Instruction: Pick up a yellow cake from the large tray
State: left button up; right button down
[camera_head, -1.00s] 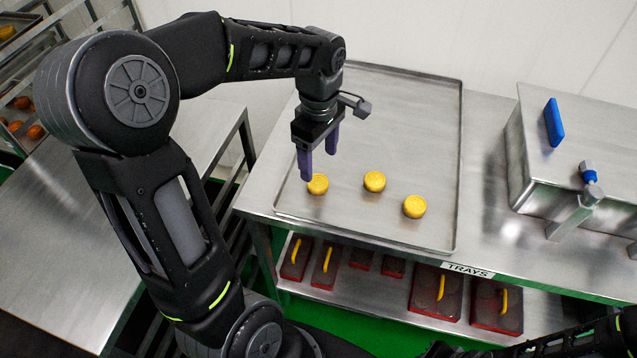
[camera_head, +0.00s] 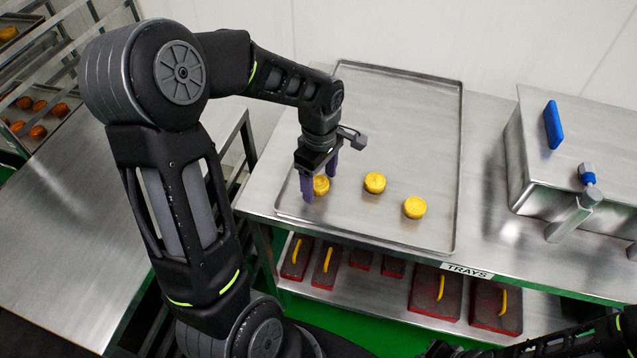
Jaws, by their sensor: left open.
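The large tray (camera_head: 420,130) is a flat metal sheet with a low rim on the steel table. Three round yellow cakes sit near its front: the left cake (camera_head: 321,186), the middle cake (camera_head: 375,183) and the right cake (camera_head: 414,208). My left gripper (camera_head: 320,188) points down with its purple fingers apart, one on each side of the left cake. The near finger hides part of that cake. I cannot tell whether the fingers touch it. My right arm shows only as a dark part at the lower right; its gripper is not visible.
A steel machine box (camera_head: 565,150) with a blue handle stands right of the tray. Red lidded boxes (camera_head: 436,292) with yellow handles sit on the shelf below. A rack with orange cakes (camera_head: 38,131) is at the far left. The tray's back is empty.

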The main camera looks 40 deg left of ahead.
aim_at(320, 183)
pick_arm(q)
jog(key=shift+c, duration=0.2)
dwell(0.4)
jog(key=c, duration=1.4)
notch_tip(320, 183, up, 10)
jog(key=shift+r, duration=0.1)
dwell(0.4)
